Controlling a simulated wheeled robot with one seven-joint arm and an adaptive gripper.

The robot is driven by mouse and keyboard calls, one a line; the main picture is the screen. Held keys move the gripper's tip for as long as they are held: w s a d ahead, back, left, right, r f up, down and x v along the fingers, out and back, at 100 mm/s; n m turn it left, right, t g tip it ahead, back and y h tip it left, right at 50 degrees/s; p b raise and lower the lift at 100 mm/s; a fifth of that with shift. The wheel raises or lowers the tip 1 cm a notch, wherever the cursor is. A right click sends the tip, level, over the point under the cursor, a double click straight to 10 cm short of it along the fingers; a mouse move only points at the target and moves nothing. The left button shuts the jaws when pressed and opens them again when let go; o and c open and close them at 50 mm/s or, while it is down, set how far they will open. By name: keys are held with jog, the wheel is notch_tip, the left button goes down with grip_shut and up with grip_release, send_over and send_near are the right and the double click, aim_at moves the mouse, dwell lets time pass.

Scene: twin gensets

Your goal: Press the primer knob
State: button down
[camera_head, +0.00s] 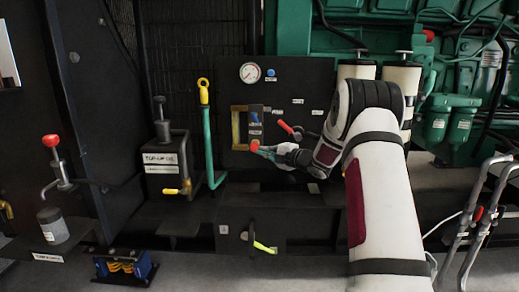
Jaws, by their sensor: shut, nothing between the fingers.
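I cannot tell which control is the primer knob, because the labels are too small to read. Two cream canisters with knobs on top stand behind my arm; the left canister knob (359,51) and the right canister knob (404,52) both stick up. My gripper (260,150) is shut and empty. It lies at the lower part of the dark gauge panel (300,80), left of and below the canisters. A small red part (254,142) shows right by the fingertips; whether they touch is unclear. A red-handled lever (286,127) sits just above my gripper.
A round gauge (250,73) and blue knob (271,73) are at the panel top. A green pipe with a yellow ring handle (204,91) stands left. A labelled dark can (167,160) and red-knobbed pump (52,141) are farther left. Green engine parts (461,125) are right.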

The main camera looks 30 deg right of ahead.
jog(key=p+v, duration=0.1)
jog(key=v, duration=0.5)
